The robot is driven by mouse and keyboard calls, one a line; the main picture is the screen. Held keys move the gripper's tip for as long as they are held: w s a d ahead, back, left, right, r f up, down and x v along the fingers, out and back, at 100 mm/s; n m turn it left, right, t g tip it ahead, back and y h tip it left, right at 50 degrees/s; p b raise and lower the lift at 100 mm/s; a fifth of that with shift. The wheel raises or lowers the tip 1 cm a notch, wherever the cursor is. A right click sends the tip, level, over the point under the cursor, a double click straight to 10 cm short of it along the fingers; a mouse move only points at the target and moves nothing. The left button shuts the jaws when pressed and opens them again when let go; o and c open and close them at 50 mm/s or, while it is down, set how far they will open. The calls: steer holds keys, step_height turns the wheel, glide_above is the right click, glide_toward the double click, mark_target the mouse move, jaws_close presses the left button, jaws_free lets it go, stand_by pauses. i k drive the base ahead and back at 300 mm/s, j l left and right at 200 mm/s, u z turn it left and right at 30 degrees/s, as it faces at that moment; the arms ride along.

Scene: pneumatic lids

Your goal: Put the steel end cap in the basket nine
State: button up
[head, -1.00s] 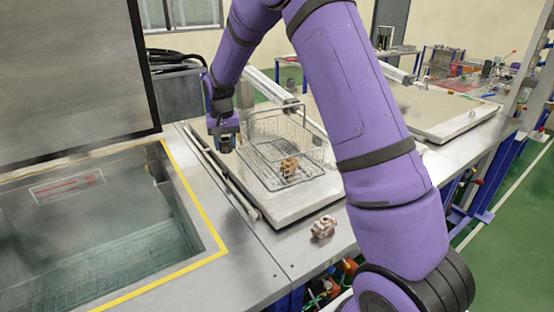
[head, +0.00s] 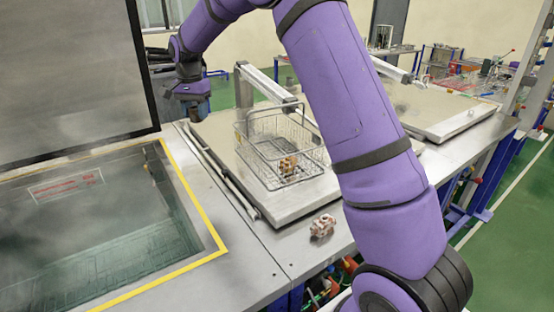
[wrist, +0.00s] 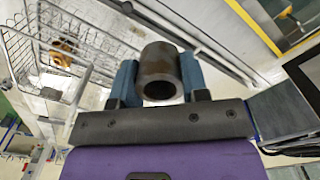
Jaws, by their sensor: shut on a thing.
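The steel end cap (wrist: 160,72) is a dull grey-brown hollow cylinder, its open end facing the wrist camera. My gripper (wrist: 158,78) is shut on it, with a blue finger on each side. In the head view my gripper (head: 197,112) is at the left rear of the steel plate, left of the basket and apart from it; the cap is hard to make out there. The wire basket (head: 268,178), which I take as basket nine, stands on the plate with its handle up. It also shows at the left of the wrist view (wrist: 22,48).
A brown part (head: 288,165) lies in the basket. Another part (head: 323,226) lies on the bench in front of the plate. A water-filled tank with a yellow border (head: 215,240) is at the left. A metal beam (head: 265,83) stands behind the basket.

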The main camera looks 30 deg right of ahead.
mark_target(267, 148)
steer(key=l, duration=1.25)
